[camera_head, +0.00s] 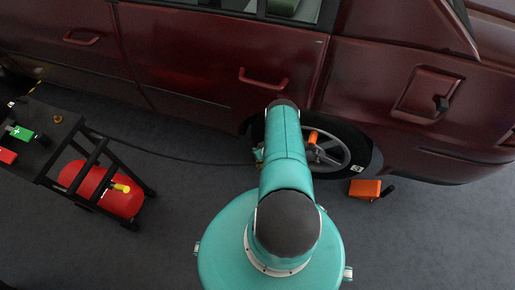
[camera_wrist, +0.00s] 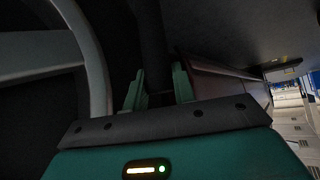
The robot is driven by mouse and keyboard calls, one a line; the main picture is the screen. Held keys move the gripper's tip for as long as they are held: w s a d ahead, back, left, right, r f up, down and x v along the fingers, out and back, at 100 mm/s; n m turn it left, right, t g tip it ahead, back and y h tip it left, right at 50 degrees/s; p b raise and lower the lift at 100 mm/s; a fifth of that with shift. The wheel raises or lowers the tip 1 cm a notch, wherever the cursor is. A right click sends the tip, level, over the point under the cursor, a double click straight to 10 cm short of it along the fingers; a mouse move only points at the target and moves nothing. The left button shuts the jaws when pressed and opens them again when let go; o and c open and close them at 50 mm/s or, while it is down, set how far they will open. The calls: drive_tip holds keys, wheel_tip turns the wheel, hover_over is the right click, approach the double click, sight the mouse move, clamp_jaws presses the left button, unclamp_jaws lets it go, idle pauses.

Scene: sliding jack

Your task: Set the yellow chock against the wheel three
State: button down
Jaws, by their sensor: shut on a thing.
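The wheel (camera_head: 328,158) with a small white tag (camera_head: 357,168) stands under the dark red car, partly hidden by my arm; the tag's mark is too small to read. Its pale rim (camera_wrist: 98,70) and dark tyre fill the left of the wrist view. My gripper (camera_wrist: 158,92) is low beside the wheel's left side, its two teal fingers shut on a dark upright bar.
An orange chock (camera_head: 365,189) with a dark handle lies on the floor right of the wheel. An orange part (camera_head: 313,137) shows at the wheel. A black cart (camera_head: 45,145) and a red tank (camera_head: 103,189) stand left. A dark hose (camera_head: 180,158) crosses the floor.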

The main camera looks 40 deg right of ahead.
drive_tip(key=shift+s+d, duration=0.4)
drive_tip(key=shift+s, duration=0.3)
idle(0.5)
drive_tip(key=c, duration=1.1)
unclamp_jaws()
drive_tip(key=shift+o, duration=0.2)
drive_tip(key=shift+s+a+f, duration=0.1)
drive_tip(key=v, duration=1.3)
drive_tip(key=shift+s+r, duration=0.2)
drive_tip(key=shift+r, duration=0.15)
drive_tip(key=shift+s, duration=0.1)
